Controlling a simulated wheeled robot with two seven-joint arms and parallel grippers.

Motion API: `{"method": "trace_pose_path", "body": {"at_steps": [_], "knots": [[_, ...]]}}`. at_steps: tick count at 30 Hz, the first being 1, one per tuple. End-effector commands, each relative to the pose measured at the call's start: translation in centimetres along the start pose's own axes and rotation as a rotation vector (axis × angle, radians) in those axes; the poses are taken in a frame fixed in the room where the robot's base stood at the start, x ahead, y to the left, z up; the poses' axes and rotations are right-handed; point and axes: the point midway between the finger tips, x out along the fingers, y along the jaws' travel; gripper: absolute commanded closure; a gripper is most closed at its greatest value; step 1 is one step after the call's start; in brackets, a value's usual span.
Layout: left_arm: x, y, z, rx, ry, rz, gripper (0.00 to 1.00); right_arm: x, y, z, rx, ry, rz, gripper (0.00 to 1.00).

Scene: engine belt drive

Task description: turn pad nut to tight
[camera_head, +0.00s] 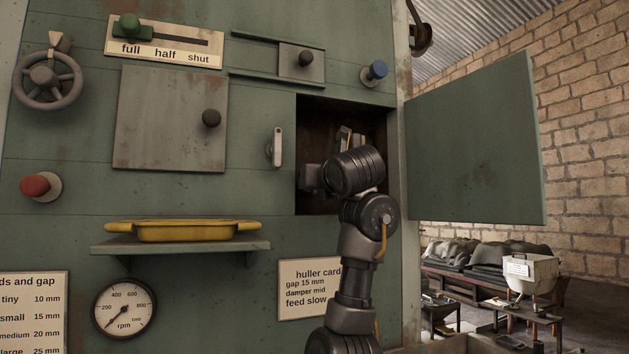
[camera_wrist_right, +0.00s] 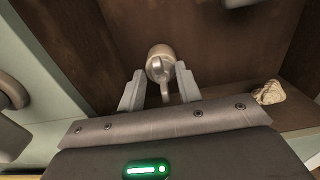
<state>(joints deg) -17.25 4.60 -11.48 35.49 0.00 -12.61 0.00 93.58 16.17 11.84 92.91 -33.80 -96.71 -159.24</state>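In the right wrist view, a rounded pale metal nut (camera_wrist_right: 160,57) with a narrow wing hanging from it sits on the brown back wall of a compartment. My right gripper (camera_wrist_right: 160,72) is open, with one finger on each side of the nut's wing. Gaps show between the fingers and the wing, and nothing is gripped. In the head view, my right arm reaches into the open compartment (camera_head: 312,125) in the green machine. The wrist hides the nut there and most of the gripper. My left gripper is not in view.
The compartment's green door (camera_head: 475,145) stands open to the right. A pale handle (camera_head: 277,147) sticks out just left of the opening. A crumpled pale lump (camera_wrist_right: 268,92) lies right of the fingers inside. A yellow tray (camera_head: 185,232) rests on a shelf at left.

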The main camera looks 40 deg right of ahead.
Motion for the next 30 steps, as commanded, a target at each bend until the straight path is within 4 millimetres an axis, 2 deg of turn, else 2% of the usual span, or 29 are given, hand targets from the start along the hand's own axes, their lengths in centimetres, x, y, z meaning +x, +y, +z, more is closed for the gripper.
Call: {"method": "trace_pose_path", "body": {"at_steps": [1,6,8,14,20,30], "knots": [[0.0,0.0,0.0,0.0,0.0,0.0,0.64,0.0,0.0,0.0,0.0,0.0,0.0,0.72],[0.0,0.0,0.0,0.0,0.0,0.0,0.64,0.0,0.0,0.0,0.0,0.0,0.0,0.95],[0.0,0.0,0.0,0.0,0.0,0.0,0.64,0.0,0.0,0.0,0.001,0.0,0.0,1.0],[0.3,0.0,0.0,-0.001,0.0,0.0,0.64,-0.1,0.0,0.0,0.017,-0.001,0.0,1.0],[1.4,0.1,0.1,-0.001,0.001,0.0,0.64,-0.1,-0.1,-0.2,0.094,-0.001,0.0,1.0],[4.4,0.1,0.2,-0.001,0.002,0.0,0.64,-0.1,-0.2,-0.4,0.379,-0.002,-0.001,1.0]]}}
